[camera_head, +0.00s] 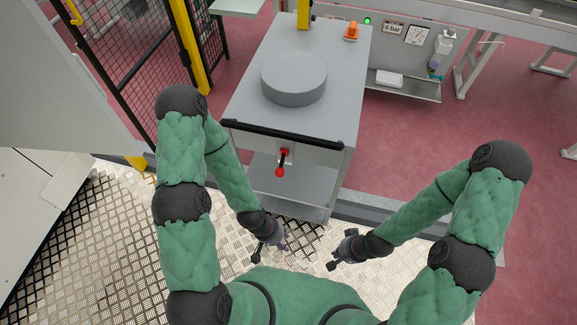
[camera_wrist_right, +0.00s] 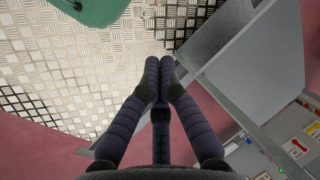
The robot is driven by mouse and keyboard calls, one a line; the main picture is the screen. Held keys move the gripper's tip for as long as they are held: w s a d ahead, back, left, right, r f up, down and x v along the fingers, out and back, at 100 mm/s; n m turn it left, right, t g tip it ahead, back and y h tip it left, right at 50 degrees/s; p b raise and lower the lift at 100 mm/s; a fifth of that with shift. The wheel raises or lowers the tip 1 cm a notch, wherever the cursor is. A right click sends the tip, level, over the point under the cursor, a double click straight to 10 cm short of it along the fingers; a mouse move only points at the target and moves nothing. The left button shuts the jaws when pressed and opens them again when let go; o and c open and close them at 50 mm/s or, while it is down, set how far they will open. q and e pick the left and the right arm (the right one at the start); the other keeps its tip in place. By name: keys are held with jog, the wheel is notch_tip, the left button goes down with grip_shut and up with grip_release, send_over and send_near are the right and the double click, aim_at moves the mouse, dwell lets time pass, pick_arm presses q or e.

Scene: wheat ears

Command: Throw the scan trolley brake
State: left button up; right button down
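The scan trolley (camera_head: 330,100) is a grey box-shaped cart in the middle of the head view, with a black bar along its near edge. Below that bar, on its front face, a red lever (camera_head: 281,164) with a round red end hangs downward. My left gripper (camera_head: 270,249) is open and empty, below and slightly left of the lever, apart from it. My right gripper (camera_head: 341,249) is open and empty, below and right of the lever. Its dark fingers also show in the right wrist view (camera_wrist_right: 160,85), with nothing between them.
A round grey disc (camera_head: 293,78) lies on the trolley top. A lower shelf (camera_head: 290,187) sits under the lever. A black mesh fence with yellow posts (camera_head: 190,50) stands left. A conveyor frame (camera_head: 490,62) stands behind right. The metal floor plate (camera_head: 120,215) is clear around my grippers.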

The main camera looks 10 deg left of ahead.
jog(key=shift+w, duration=0.1)
jog(key=m+t+y, duration=0.6)
jog(key=m+t, duration=0.4)
jog(key=m, duration=0.1)
send_near(281, 165)
notch_tip(281, 165, down, 2)
jog(key=d, duration=0.3)
jog(key=shift+a+f, duration=0.1)
jog(key=shift+a, duration=0.15)
jog(key=b+x, duration=0.2)
jog(key=x, duration=0.8)
jog(key=shift+b, duration=0.4)
jog(key=shift+d, duration=0.1)
